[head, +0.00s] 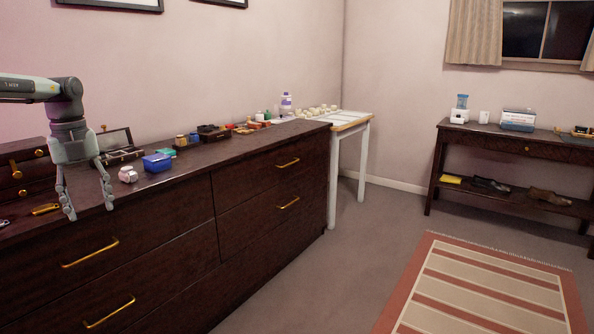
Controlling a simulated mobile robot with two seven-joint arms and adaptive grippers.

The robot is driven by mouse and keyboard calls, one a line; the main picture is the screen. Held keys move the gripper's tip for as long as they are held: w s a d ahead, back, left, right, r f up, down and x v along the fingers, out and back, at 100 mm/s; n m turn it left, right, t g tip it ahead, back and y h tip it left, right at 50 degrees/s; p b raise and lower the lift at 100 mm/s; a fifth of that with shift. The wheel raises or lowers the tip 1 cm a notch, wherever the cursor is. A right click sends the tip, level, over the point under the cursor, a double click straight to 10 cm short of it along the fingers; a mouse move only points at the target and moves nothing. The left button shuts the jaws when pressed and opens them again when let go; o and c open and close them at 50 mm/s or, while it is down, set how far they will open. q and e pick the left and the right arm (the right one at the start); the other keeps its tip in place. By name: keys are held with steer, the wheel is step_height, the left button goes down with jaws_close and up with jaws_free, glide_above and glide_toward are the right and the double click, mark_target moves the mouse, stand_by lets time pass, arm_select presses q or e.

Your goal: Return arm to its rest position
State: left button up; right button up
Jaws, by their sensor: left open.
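My left gripper (90,208) hangs from my left arm (40,90) at the left of the head view. Its fingers point down and stand apart, open, with nothing between them. It is in front of the dark dresser's top (185,170), near the front edge; I cannot tell its exact height over it. My right gripper is not in view.
A blue box (157,162) and a small pale pink item (128,174) lie right of the gripper. Several small items line the dresser's back. A white table (351,123) and dark console (480,134) stand beyond.

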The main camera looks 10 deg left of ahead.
arm_select(q)
steer(key=s+a+f+n+t+h, duration=0.1)
steer(key=s+a+f+n+t, duration=0.25)
steer(key=a+f, duration=0.4)
steer(key=s+a+f+n+t+h, duration=0.1)
steer(key=s+a+f+n+t, duration=0.2)
steer(key=a+f+t, duration=0.45)
steer(key=s+d+f+n+y, duration=0.1)
steer(key=s+f+n+y, duration=0.2)
steer(key=s+f+n, duration=0.5)
steer(key=s+d+f+n+y, duration=0.1)
steer(key=s+f+y, duration=0.2)
steer(key=f, duration=1)
steer(key=s+d+f+n+g, duration=0.3)
steer(key=s+d+f, duration=0.2)
steer(key=d+f, duration=0.3)
steer(key=s+d+f+n+g, duration=0.2)
steer(key=s+d+f+n, duration=0.25)
steer(key=d+f, duration=0.35)
steer(key=s+d+f+g+h, duration=0.1)
steer(key=s+d, duration=0.1)
steer(key=d, duration=0.9)
steer(key=s+d+f+n+g+h, duration=0.1)
steer(key=d+g, duration=0.1)
steer(key=d, duration=0.9)
steer(key=shift+s+d+f+n+h, duration=0.15)
steer(key=shift+s+d+n+h, duration=0.15)
steer(key=shift+s+d+h, duration=0.1)
steer(key=shift+a, duration=0.15)
